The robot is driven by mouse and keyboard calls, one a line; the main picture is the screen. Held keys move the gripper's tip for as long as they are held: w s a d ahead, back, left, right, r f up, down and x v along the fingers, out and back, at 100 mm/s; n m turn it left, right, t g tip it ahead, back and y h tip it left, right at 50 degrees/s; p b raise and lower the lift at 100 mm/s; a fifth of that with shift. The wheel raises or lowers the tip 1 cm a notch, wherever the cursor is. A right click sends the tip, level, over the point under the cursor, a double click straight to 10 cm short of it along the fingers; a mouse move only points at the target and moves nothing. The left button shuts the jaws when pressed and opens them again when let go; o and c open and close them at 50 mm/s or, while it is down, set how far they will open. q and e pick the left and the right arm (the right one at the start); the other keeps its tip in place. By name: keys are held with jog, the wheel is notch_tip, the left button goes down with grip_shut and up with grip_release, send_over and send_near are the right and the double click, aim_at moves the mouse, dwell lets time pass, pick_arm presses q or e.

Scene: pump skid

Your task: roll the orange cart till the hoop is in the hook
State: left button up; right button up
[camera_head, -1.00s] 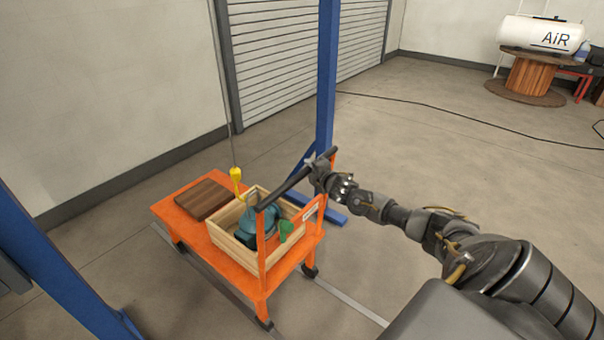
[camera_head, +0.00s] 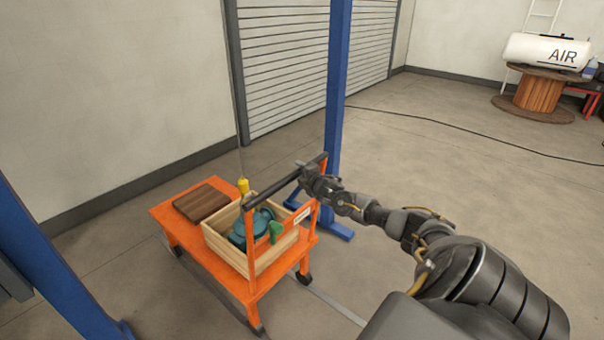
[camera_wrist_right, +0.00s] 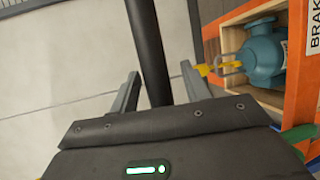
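The orange cart (camera_head: 262,281) stands on the floor and carries an open wooden crate (camera_head: 225,249) with a teal pump (camera_head: 241,232) in it. The pump also shows in the right wrist view (camera_wrist_right: 264,55), with a grey hoop (camera_wrist_right: 232,66) on its side. The yellow hook (camera_head: 243,186) hangs at the crate's far edge. In the wrist view the hook (camera_wrist_right: 205,70) overlaps the hoop; I cannot tell whether it is through it. My right gripper (camera_head: 304,174) is at the cart's black handle bar (camera_wrist_right: 147,40), fingers apart on both sides with gaps. My left gripper is out of view.
A brown board (camera_head: 201,202) lies on the cart's far end. Blue posts stand behind the cart (camera_head: 338,100) and at the left (camera_head: 45,265). A wall and shutter (camera_head: 287,70) are beyond. A black cable (camera_head: 450,125) crosses otherwise open floor at the right.

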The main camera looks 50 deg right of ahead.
jog(key=shift+s+r, duration=0.15)
jog(key=shift+s, duration=0.1)
jog(key=b+v, duration=0.1)
jog(key=v, duration=0.9)
jog(key=shift+s+a, duration=0.15)
jog(key=shift+s, duration=0.05)
